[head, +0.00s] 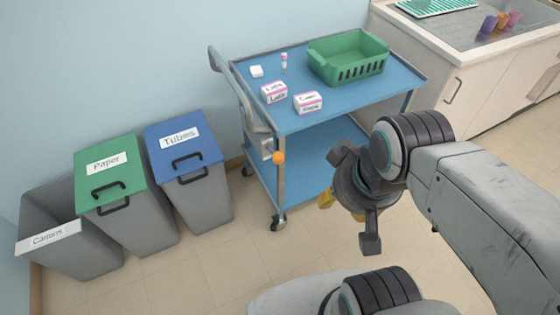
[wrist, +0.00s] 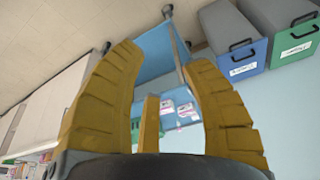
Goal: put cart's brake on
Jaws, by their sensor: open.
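The blue two-shelf cart (head: 330,112) stands against the wall in the head view. An orange knob (head: 279,157), which looks like the brake handle, sits by its near left post, below the top shelf. My gripper (wrist: 165,55) is open and empty, with its yellow fingers spread in the wrist view. In the head view it is to the right of and below the knob, apart from it, and mostly hidden behind my wrist. The cart also shows between the fingers in the wrist view (wrist: 152,62). I cannot make out the knob there.
The cart carries a green basket (head: 348,58), two small labelled boxes (head: 307,102), a small vial (head: 284,61) and a white item (head: 257,71). Bins for tubes (head: 200,195), paper (head: 135,215) and an open one (head: 75,255) stand left. A counter (head: 460,85) stands right.

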